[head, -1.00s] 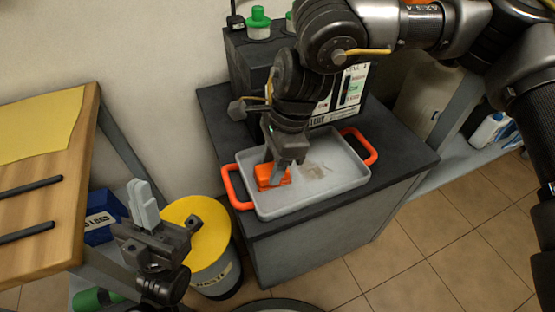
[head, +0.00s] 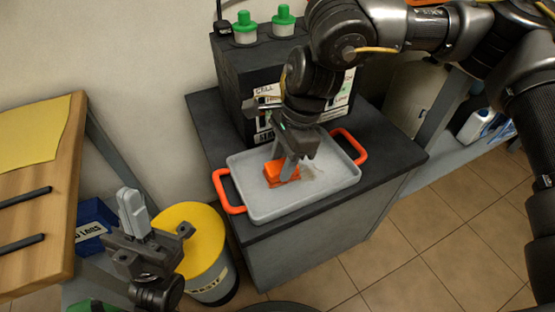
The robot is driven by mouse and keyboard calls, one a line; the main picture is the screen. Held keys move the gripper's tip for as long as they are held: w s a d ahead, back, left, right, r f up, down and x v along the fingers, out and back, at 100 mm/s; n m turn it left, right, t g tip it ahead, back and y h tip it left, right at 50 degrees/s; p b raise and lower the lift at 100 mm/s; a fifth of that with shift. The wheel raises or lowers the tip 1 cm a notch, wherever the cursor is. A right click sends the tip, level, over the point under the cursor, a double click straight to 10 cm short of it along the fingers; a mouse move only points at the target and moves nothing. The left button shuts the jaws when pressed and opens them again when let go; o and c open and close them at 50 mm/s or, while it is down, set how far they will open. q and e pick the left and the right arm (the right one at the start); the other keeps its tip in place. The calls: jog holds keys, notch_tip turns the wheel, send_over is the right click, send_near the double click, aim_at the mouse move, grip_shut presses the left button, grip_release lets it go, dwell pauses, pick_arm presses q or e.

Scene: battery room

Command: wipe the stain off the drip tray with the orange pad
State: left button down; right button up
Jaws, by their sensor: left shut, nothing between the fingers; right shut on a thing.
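The drip tray (head: 262,207) is light grey with two orange handles and sits on a dark-topped cabinet. The orange pad (head: 279,172) is inside the tray, left of its middle. My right gripper (head: 285,170) comes down from above, shut on the pad. Whether the pad's underside touches the tray floor is hard to tell. A faint brownish stain (head: 309,172) shows on the tray floor just right of the gripper, partly hidden by it. My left gripper (head: 131,205) is shut and empty, pointing up, well left of the tray.
A dark battery (head: 232,80) with green caps stands behind the tray. A waste bin (head: 207,240) with a yellow lid stands left of the cabinet. A wooden bench (head: 50,200) with a yellow sheet is at far left. White bottles (head: 475,126) stand on a right shelf.

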jog(key=shift+w+d+r+p, duration=0.15)
jog(key=shift+w+d, duration=0.2)
jog(key=shift+d, duration=0.6)
jog(key=shift+w+d+f+p, duration=0.15)
jog(key=shift+w+d, duration=0.25)
jog(key=shift+d, duration=0.5)
jog(key=shift+w+d+r+p, duration=0.15)
jog(key=shift+w+d, duration=0.2)
jog(key=shift+d, duration=0.6)
jog(key=shift+w+d+f, duration=0.1)
jog(key=shift+w+d, duration=0.15)
jog(key=shift+d, duration=0.35)
jog(key=shift+w+d+f, duration=0.1)
jog(key=shift+w+d, duration=0.1)
jog(key=shift+d, duration=0.35)
jog(key=shift+w+d, duration=0.25)
jog(key=shift+d, duration=0.35)
jog(key=shift+s+d+p, duration=0.1)
jog(key=shift+s+p, duration=0.2)
jog(key=shift+p, duration=0.1)
jog(key=shift+s+a+f, duration=0.1)
jog(key=shift+s+a, duration=0.25)
jog(key=shift+a, duration=0.5)
jog(key=shift+s+a, duration=0.35)
jog(key=shift+a, duration=0.45)
jog(key=shift+a, duration=0.1)
